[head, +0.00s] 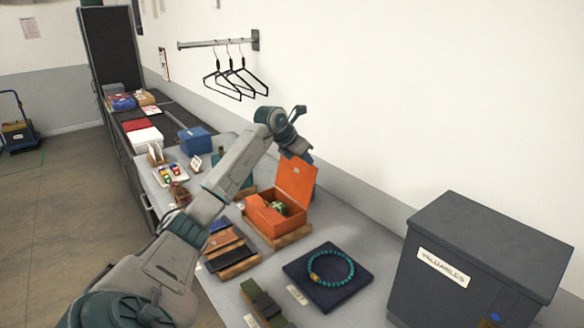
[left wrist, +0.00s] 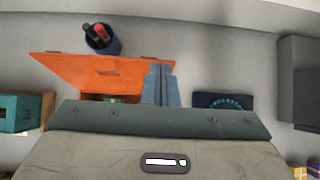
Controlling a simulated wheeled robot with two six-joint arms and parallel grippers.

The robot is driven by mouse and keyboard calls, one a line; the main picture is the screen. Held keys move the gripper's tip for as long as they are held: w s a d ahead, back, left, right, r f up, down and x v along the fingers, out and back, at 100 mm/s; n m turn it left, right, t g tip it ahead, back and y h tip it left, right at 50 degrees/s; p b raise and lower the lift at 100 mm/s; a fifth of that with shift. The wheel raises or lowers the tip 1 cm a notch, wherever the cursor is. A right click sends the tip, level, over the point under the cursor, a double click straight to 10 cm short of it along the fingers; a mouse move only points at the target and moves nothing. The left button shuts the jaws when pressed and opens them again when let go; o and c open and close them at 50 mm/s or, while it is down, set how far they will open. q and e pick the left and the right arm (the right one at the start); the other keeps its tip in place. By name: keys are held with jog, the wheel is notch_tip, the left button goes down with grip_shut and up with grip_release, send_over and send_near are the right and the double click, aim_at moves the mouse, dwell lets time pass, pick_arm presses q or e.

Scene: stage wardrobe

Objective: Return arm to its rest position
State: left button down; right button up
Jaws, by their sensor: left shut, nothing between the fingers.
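My left arm comes in from the left and reaches over the table. Its gripper (head: 299,152) is raised above and behind the open orange box (head: 262,218), beside its upright lid (head: 296,184). In the left wrist view my left gripper (left wrist: 160,84) has its fingers together, with nothing between them, in front of the orange lid (left wrist: 85,68). A small green item (head: 279,207) lies in the orange box. My right gripper is not in either view.
A turquoise bead bracelet (head: 347,268) lies on a dark pad (head: 303,271). A labelled grey box (head: 491,250) stands at the right. Wallets on a wooden tray (head: 238,268) lie below my arm. A blue box (head: 195,140) stands farther back. Hangers (head: 237,78) hang on the wall.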

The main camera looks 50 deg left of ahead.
pick_arm(q)
jog(key=b+v, duration=0.2)
jog(key=v, duration=0.6)
jog(key=shift+s+r, duration=0.2)
jog(key=shift+s, duration=0.15)
jog(key=shift+a, duration=0.1)
